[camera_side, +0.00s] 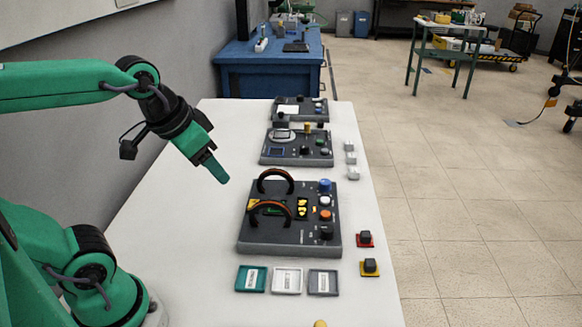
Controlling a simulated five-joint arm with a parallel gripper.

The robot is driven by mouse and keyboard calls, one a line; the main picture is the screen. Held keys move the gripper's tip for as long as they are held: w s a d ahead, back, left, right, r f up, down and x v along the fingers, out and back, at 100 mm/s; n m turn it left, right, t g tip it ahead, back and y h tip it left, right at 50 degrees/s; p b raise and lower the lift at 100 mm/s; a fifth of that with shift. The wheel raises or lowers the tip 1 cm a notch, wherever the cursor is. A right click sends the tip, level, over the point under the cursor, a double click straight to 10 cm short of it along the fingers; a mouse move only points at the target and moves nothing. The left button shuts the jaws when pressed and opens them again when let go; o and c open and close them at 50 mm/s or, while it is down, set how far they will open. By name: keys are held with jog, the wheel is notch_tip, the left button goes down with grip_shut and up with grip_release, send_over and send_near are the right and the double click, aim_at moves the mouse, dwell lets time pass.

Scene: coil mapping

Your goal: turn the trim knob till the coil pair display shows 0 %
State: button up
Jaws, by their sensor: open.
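The coil unit is a dark box (262,240) on the white table. Two copper-brown hoops, the coil pair (270,208), stand upright on it, one behind the other. A column of knobs runs down the box's right side: blue (325,185), white (325,201), orange (325,215) and black (326,232). I cannot tell which is the trim knob. My gripper (220,176) is open and empty, above and left of the box, touching nothing.
Two more dark instrument boxes (285,158) (287,115) stand behind. Three small trays (287,280) lie in front. Red (365,243) and yellow (371,274) bases with black tops sit right, near the table edge. White blocks (352,173) line the back right. The table's left is clear.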

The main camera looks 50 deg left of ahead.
jog(key=w+r+m+g, duration=0.1)
jog(key=w+r, duration=0.2)
jog(key=w, duration=0.7)
jog(key=m+g, duration=0.4)
send_over(325, 181)
jog(key=f, duration=1.6)
jog(key=shift+s+d, duration=0.15)
jog(key=shift+s, duration=0.1)
jog(key=shift+w+f+m, duration=0.25)
jog(key=shift+f+m, duration=0.05)
jog(key=shift+f, duration=0.15)
jog(key=shift+f, duration=0.1)
jog(key=shift+f, duration=3.8)
jog(key=shift+c, duration=0.2)
